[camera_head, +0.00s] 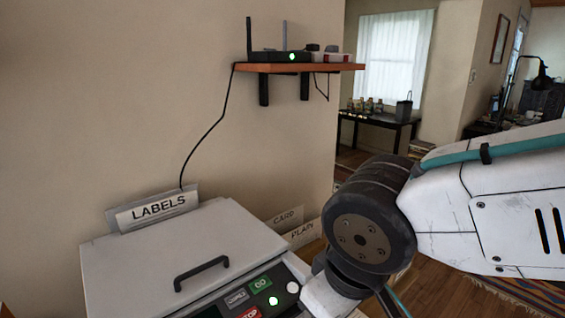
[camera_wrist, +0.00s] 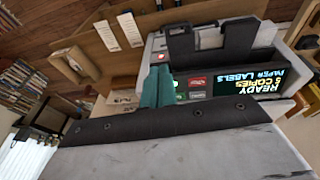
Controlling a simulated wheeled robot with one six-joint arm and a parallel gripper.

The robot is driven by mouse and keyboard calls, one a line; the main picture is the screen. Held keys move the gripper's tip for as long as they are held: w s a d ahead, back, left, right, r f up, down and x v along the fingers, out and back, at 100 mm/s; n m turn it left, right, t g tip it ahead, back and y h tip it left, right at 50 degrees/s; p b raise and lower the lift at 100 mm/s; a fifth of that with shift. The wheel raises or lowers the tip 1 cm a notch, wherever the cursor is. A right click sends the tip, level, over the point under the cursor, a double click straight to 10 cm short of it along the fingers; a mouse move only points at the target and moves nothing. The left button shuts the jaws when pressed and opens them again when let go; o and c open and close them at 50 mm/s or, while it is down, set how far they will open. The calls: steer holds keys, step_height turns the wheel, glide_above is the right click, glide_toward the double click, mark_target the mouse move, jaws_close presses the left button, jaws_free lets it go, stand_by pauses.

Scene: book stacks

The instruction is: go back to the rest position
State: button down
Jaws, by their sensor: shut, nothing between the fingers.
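My gripper (camera_wrist: 157,76) shows in the wrist view as teal fingers, shut and empty, in front of the machine's control panel. In the head view my arm (camera_head: 480,210) reaches in from the right and bends down at a dark joint; the gripper itself is out of sight below the frame. The grey copier-like machine (camera_head: 165,250) stands below, with its lid down. A black handle (camera_head: 201,273) lies on the lid. The panel has a green GO button (camera_head: 261,284), a red STOP button (camera_head: 249,313) and a lit green light (camera_head: 273,301).
The machine's display (camera_wrist: 262,90) reads READY and PAPER LABELS. A LABELS sign (camera_head: 158,207) stands behind the lid; CARD (camera_head: 286,218) and PLAIN (camera_head: 302,234) signs stand beside it. A wall shelf (camera_head: 300,67) holds a router. A dark table (camera_head: 380,118) stands by the window.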

steer(key=s+d+r+m+g, duration=0.1)
steer(key=d+m, duration=0.3)
steer(key=d, duration=0.5)
steer(key=s+d+r+m+g, duration=0.1)
steer(key=s+d+m, duration=0.2)
steer(key=d, duration=0.7)
steer(key=shift+s+d+r+m+h, duration=0.3)
steer(key=shift+r+m+h, duration=0.1)
steer(key=shift+m, duration=0.1)
